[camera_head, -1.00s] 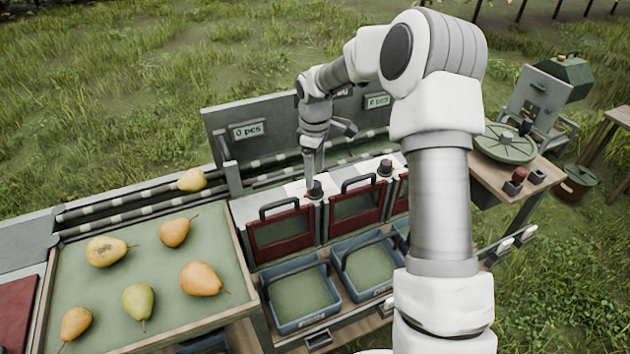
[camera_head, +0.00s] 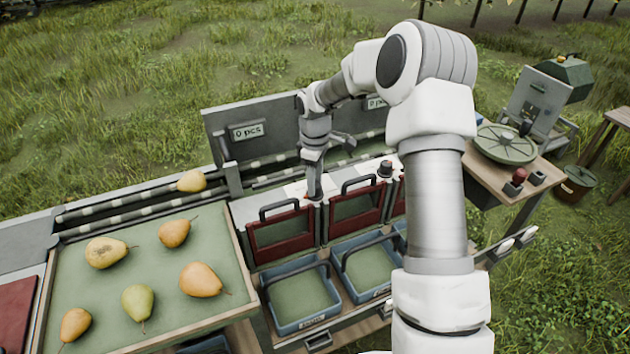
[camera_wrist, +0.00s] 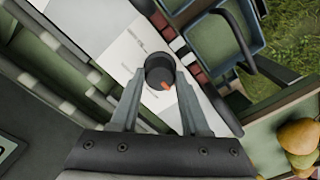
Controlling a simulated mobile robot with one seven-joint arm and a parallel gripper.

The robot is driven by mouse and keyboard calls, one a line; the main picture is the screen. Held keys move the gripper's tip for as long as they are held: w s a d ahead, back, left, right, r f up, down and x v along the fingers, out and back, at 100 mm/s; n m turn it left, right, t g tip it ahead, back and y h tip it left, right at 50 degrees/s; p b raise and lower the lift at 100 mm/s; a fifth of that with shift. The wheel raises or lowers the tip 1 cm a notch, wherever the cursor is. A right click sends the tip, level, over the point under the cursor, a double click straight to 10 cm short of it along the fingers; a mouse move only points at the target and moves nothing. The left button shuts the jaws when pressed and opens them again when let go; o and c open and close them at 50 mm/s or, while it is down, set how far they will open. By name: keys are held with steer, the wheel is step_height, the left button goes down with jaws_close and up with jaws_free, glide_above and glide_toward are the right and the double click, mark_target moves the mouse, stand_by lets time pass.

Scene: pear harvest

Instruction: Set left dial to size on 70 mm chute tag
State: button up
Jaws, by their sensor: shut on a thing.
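The left dial (camera_wrist: 160,68) is a round black knob with an orange pointer mark, on a white panel (camera_wrist: 118,55). In the wrist view the mark is on the knob's lower right side. My gripper (camera_wrist: 160,82) is shut on the dial, one finger on each side. In the head view my gripper (camera_head: 313,193) points down at the panel and hides most of that dial. A second black dial (camera_head: 385,169) stands to the right on the same panel. The panel's print is too small to read, and I cannot make out a 70 mm chute tag.
Red chute gates (camera_head: 283,238) with dark handles stand below the panel. Blue crates (camera_head: 315,318) sit in front of them. A tray (camera_head: 242,262) with several pears is at left. A grey back board (camera_head: 222,160) with "0 pcs" displays stands behind my gripper.

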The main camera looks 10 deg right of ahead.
steer(key=shift+m, duration=0.3)
jaws_close()
steer(key=m+b, duration=0.1)
steer(key=m, duration=1.6)
steer(key=m+p, duration=0.1)
steer(key=m, duration=0.5)
stand_by(0.4)
steer(key=o, duration=1.2)
jaws_free()
